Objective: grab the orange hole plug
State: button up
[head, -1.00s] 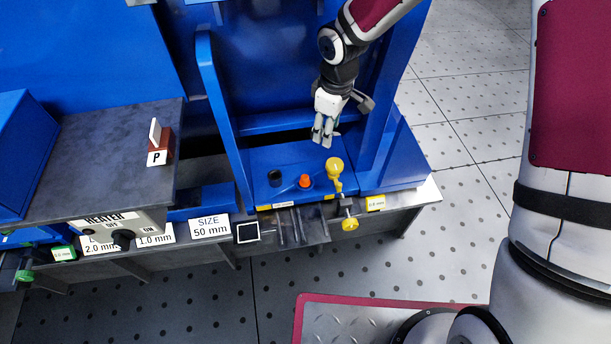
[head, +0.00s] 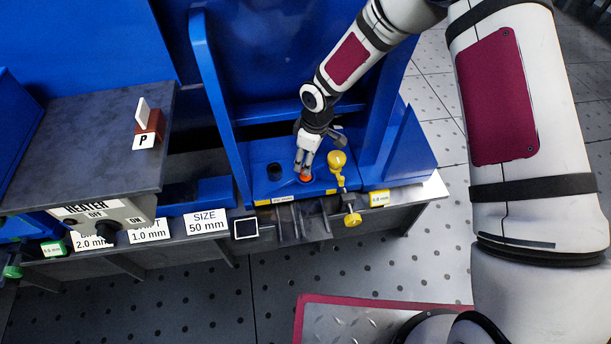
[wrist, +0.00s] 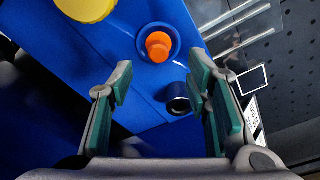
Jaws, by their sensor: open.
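The orange hole plug (head: 305,178) sits in the blue base of the press-like frame, between a dark round hole and a yellow knob. In the wrist view the plug (wrist: 158,46) shows as an orange knob in a dark blue ring, ahead of the fingers. My gripper (head: 303,166) is just above the plug in the head view, pointing down. In the wrist view my gripper (wrist: 163,85) is open, with green finger pads apart and nothing between them. I cannot tell from the head view whether the fingertips touch the plug.
A dark round hole (head: 274,171) lies left of the plug. A yellow knob (head: 337,160) stands close on its right, with blue uprights on both sides. A grey bench (head: 85,150) with a red-brown block marked P (head: 148,130) is at left.

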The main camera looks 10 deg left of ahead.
jog(key=f+b, duration=0.1)
jog(key=f, duration=0.2)
jog(key=f+b, duration=0.1)
jog(key=f, duration=0.1)
jog(key=shift+w+a+f+b, duration=0.15)
jog(key=shift+a+b, duration=0.1)
jog(key=shift+b, duration=0.05)
jog(key=c, duration=1)
